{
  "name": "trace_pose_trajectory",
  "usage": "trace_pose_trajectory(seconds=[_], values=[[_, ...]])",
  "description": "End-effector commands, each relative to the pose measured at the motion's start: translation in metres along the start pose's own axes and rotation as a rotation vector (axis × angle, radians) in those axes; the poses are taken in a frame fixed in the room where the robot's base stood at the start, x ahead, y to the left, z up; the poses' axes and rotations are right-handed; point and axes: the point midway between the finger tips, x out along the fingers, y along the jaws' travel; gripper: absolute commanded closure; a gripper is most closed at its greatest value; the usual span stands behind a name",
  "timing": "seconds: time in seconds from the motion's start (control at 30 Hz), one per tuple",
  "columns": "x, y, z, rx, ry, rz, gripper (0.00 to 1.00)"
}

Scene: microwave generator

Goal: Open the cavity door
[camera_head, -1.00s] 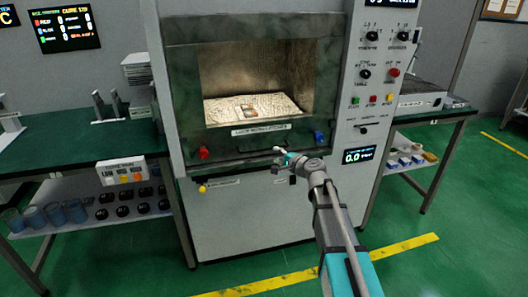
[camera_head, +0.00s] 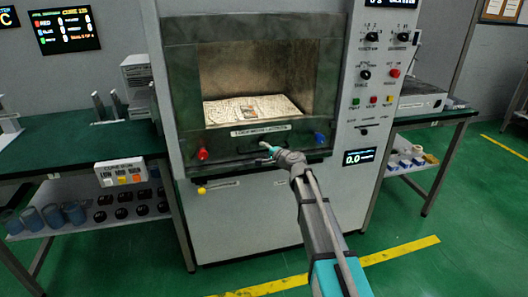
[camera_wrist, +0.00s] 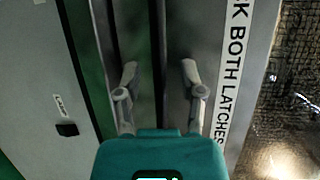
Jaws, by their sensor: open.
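The cavity door (camera_head: 180,80) is a dark-framed panel with a large window on the front of the grey cabinet, and it looks shut. A label strip (camera_head: 262,130) runs along its lower rail, and in the wrist view the label (camera_wrist: 233,60) reads in part "BOTH LATCHES". A dark handle bar (camera_head: 248,149) lies below the label. My gripper (camera_head: 267,149) is at this bar, open. In the wrist view my gripper's two fingers (camera_wrist: 160,78) stand apart, with a dark bar (camera_wrist: 159,35) running between them. I cannot tell whether they touch it.
A red knob (camera_head: 202,154) and a blue knob (camera_head: 319,137) sit at the door's lower corners. A yellow knob (camera_head: 201,190) is below left. The control panel (camera_head: 377,80) is to the right. Green benches (camera_head: 70,145) flank the cabinet. The floor in front is clear.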

Motion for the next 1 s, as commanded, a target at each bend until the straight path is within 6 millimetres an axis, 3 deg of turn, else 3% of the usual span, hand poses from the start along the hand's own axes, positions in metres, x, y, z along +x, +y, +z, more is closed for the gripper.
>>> trace_pose_trajectory(seconds=[0.07, 0.33, 0.77, 1.0], values=[[0.000, 0.000, 0.000, 0.000, 0.000, 0.000, 0.51], [0.000, 0.000, 0.000, 0.000, 0.000, 0.000, 1.00], [-0.001, -0.002, 0.001, -0.001, -0.001, 0.000, 1.00], [-0.003, -0.015, 0.002, 0.000, -0.001, 0.000, 1.00]])
